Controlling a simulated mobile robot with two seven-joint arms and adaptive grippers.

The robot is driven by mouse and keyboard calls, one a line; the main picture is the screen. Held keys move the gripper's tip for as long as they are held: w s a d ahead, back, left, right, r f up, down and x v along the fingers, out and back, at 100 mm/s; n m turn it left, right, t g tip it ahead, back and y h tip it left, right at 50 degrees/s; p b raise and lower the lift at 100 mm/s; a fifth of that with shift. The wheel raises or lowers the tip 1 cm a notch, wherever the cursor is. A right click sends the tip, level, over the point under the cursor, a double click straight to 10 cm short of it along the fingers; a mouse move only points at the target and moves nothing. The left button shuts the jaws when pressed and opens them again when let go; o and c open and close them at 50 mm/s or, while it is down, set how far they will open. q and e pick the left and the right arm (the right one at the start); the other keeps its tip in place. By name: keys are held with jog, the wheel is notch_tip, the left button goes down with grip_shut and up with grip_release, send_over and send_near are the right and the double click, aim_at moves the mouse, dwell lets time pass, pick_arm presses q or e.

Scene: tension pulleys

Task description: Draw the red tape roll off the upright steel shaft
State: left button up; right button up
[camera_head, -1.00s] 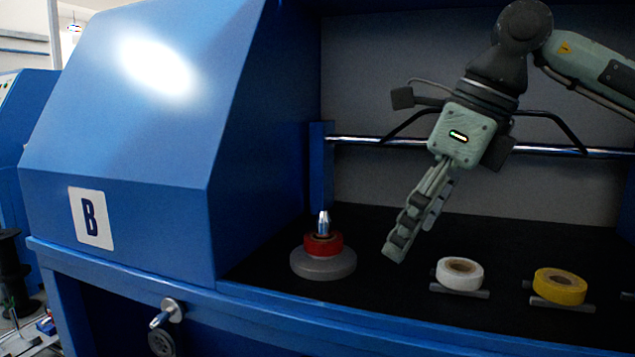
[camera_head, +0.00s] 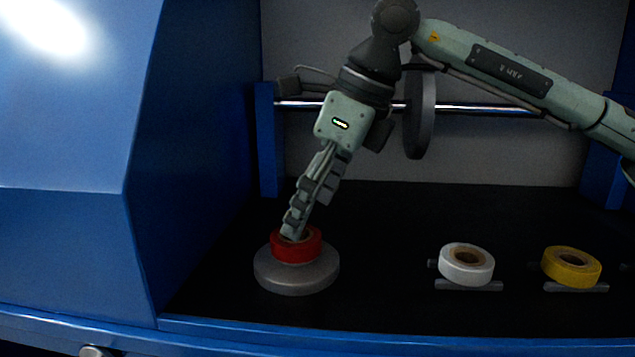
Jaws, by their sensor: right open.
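The red tape roll (camera_head: 297,251) sits flat on a round grey base (camera_head: 298,277) at the left of the dark bench floor. The upright steel shaft is hidden behind the fingers of my right gripper (camera_head: 295,228). This gripper slants down from the upper right, and its fingertips are at the top of the red roll, over its brown core. I cannot tell whether they touch the roll. The jaws are open, seen nearly edge-on. My left gripper is not in view.
A white tape roll (camera_head: 466,263) and a yellow tape roll (camera_head: 571,266) lie on small grey supports to the right. A horizontal steel bar (camera_head: 490,109) with a dark disc (camera_head: 420,115) crosses behind. A blue wall (camera_head: 190,170) stands close on the left.

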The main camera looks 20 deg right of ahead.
jog(key=x, duration=0.3)
jog(key=shift+f, duration=0.1)
jog(key=shift+w+a+f, duration=0.1)
jog(key=shift+a+f, duration=0.05)
jog(key=shift+f, duration=0.1)
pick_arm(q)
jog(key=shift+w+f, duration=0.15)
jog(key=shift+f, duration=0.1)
pick_arm(e)
jog(key=shift+c, duration=0.7)
jog(key=c, duration=1.1)
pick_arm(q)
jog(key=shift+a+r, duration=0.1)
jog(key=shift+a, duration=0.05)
pick_arm(e)
jog(key=shift+r, duration=0.1)
pick_arm(q)
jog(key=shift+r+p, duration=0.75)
jog(key=shift+p, duration=0.1)
pick_arm(e)
jog(key=shift+r, duration=1.7)
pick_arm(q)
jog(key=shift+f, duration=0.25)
